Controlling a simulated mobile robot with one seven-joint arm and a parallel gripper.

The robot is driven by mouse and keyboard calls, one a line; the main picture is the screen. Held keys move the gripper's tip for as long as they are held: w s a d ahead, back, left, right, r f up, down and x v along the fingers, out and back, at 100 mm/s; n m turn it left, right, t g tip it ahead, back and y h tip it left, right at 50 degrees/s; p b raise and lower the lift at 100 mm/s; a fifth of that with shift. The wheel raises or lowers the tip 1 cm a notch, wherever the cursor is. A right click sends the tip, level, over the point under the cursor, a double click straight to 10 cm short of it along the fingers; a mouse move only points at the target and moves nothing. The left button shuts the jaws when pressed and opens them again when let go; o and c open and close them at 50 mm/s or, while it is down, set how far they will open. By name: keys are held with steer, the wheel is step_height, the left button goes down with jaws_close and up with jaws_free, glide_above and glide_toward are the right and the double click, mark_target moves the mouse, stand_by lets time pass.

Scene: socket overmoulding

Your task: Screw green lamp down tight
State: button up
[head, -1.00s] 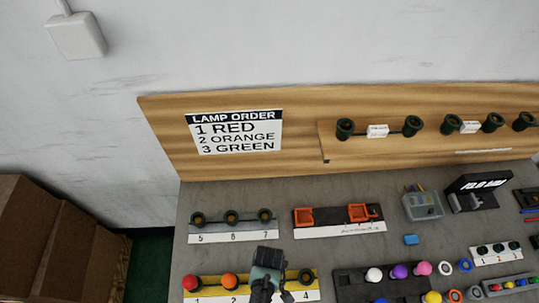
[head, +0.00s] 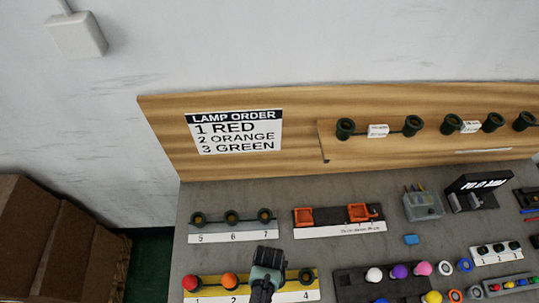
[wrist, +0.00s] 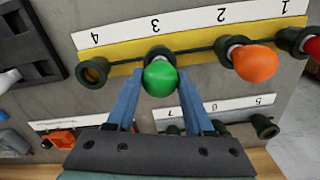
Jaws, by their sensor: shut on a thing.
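The green lamp (wrist: 160,78) sits at socket 3 of the yellow-backed lamp strip (wrist: 125,65), between the blue fingers of my gripper (wrist: 158,92) in the wrist view. My gripper is shut on the lamp's sides. In the head view my gripper (head: 264,284) is over position 3 of the strip (head: 311,295) and hides the green lamp. How deep the lamp sits in its socket cannot be told. The orange lamp (head: 230,281) is in socket 2 and the red lamp (head: 190,282) in socket 1. Socket 4 (head: 305,276) is empty.
A grey strip with empty sockets 5 to 7 (head: 232,226) lies behind. An orange-and-black fixture (head: 332,217) stands right of it. A dark tray (head: 346,284) with several coloured lamps is to the right. The lamp order sign (head: 235,131) is on the backboard.

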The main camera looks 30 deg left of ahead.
stand_by(0.3)
steer(key=m, duration=0.4)
steer(key=shift+m, duration=0.4)
steer(key=shift+m, duration=2.3)
steer(key=m, duration=0.4)
steer(key=shift+f+m, duration=0.1)
steer(key=shift+m, duration=0.2)
steer(key=o, duration=1.2)
steer(key=shift+o, duration=0.2)
